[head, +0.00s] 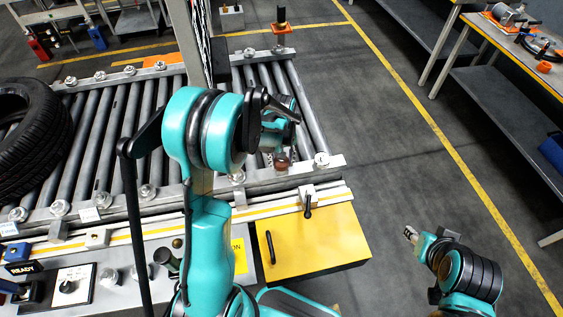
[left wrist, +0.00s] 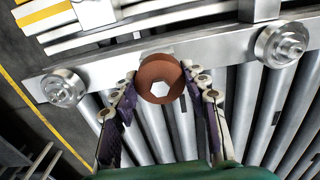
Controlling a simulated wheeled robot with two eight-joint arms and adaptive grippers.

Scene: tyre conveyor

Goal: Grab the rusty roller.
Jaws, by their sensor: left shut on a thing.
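The rusty roller (head: 282,163) is a small brown piece at the front rail of the conveyor, near its right end. In the left wrist view the rusty roller (left wrist: 160,68) shows its end face with a hexagonal hole, between the fingertips. My left gripper (head: 281,152) is above the rail, shut on the rusty roller, and partly hidden by my own arm. In the left wrist view the left gripper (left wrist: 160,95) has one finger on each side of the roller. My right gripper (head: 411,235) is low at the right, over the floor, too small to read.
The conveyor (head: 245,182) has several steel rollers and silver end fittings along its rails. A black tyre (head: 35,140) lies on its left part. A yellow cabinet (head: 315,245) stands in front. A workbench (head: 510,45) is at the upper right; the floor between is clear.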

